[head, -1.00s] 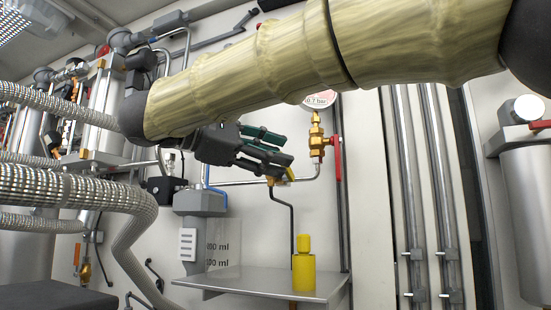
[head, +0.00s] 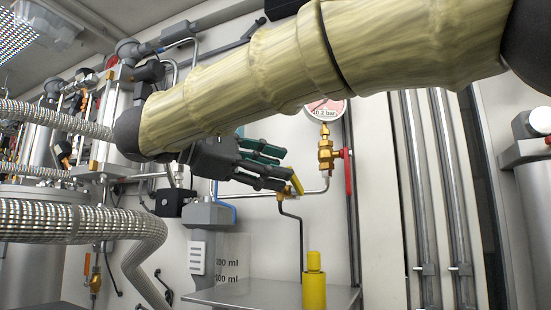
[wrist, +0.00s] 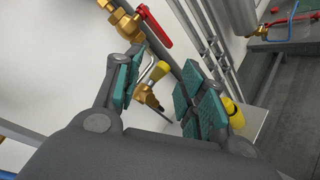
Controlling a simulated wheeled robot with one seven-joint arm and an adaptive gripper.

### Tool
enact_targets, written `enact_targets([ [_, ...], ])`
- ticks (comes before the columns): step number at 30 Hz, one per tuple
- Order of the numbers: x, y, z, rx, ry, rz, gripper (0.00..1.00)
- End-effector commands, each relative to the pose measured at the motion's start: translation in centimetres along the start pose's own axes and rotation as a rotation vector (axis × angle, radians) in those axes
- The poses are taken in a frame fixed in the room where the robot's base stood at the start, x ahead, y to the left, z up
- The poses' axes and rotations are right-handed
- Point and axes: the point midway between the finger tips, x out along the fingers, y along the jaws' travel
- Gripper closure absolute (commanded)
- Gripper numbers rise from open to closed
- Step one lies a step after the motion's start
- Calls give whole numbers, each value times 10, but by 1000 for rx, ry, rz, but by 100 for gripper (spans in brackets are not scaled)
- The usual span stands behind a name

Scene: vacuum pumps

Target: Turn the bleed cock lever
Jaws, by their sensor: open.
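The bleed cock is a small brass fitting (head: 281,196) on the end of a thin pipe, with a yellow lever (head: 297,184). In the wrist view the yellow lever (wrist: 160,70) stands up from the brass body (wrist: 150,98). My gripper (head: 277,170) is open, its dark fingers with green pads right by the lever in the head view. In the wrist view the lever shows between the two pads of my gripper (wrist: 163,66), with a gap to each side; whether it lies at the same depth I cannot tell. The fingers hide part of the cock in the head view.
A brass valve with a red lever (head: 347,172) stands to the right, below a gauge (head: 324,108) reading about 0.2 bar. A yellow bottle (head: 314,290) stands on a grey shelf (head: 248,293) below. Braided hoses (head: 75,220) run at the left.

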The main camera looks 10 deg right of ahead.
Motion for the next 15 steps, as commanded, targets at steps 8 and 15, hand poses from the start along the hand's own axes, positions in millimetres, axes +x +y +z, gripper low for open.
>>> enact_targets([
  [8,-8,3,2,-2,0,0,60],
  [15,-14,3,3,-1,-1,0,60],
])
